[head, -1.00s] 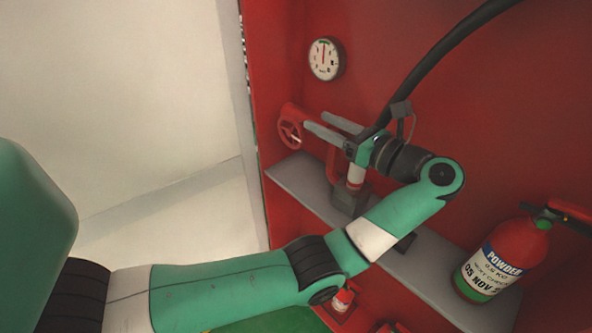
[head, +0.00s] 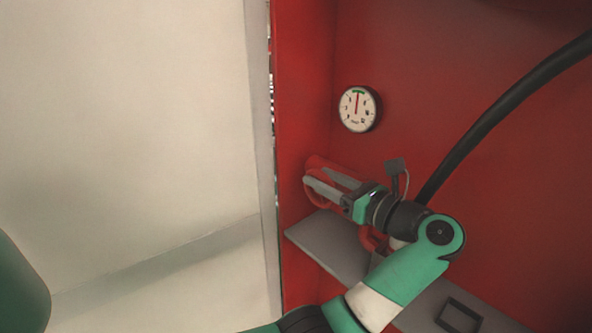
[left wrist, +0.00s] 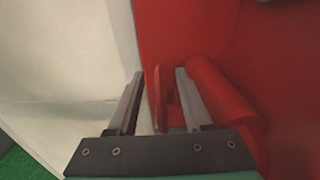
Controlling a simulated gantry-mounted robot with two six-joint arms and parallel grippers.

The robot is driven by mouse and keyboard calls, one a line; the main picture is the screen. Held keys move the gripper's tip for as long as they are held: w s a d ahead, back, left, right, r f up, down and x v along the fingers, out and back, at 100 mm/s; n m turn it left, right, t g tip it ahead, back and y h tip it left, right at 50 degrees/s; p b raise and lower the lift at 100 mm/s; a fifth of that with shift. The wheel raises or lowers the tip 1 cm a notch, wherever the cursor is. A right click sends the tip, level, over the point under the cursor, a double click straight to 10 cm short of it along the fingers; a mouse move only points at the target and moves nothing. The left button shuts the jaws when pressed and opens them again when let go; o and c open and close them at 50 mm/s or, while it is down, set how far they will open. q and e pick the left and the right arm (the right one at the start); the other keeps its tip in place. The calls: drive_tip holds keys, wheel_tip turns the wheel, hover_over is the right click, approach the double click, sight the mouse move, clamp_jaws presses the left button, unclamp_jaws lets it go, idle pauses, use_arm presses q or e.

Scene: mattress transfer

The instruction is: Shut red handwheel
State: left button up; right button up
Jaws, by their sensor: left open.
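The red handwheel (head: 316,196) sits on the end of a thick red pipe (left wrist: 228,110) in the corner of the red cabinet. My left gripper (head: 314,175) is open and its fingers overlap the wheel in the head view, hiding part of it. In the left wrist view the wheel (left wrist: 157,98) shows nearly edge-on between the two open fingers (left wrist: 158,88), with the pipe beyond the right finger. I see no clear contact between fingers and wheel. My right gripper is in neither view.
A round white gauge (head: 358,108) is on the back wall above the wheel. A grey shelf (head: 328,244) runs below the gripper. A black hose (head: 500,108) curves down at the right.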

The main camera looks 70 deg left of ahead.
use_arm(q)
drive_tip(key=shift+x, duration=0.85)
drive_tip(key=shift+w+d, duration=0.1)
drive_tip(key=shift+d, duration=0.15)
drive_tip(key=shift+c, duration=0.7)
clamp_jaws()
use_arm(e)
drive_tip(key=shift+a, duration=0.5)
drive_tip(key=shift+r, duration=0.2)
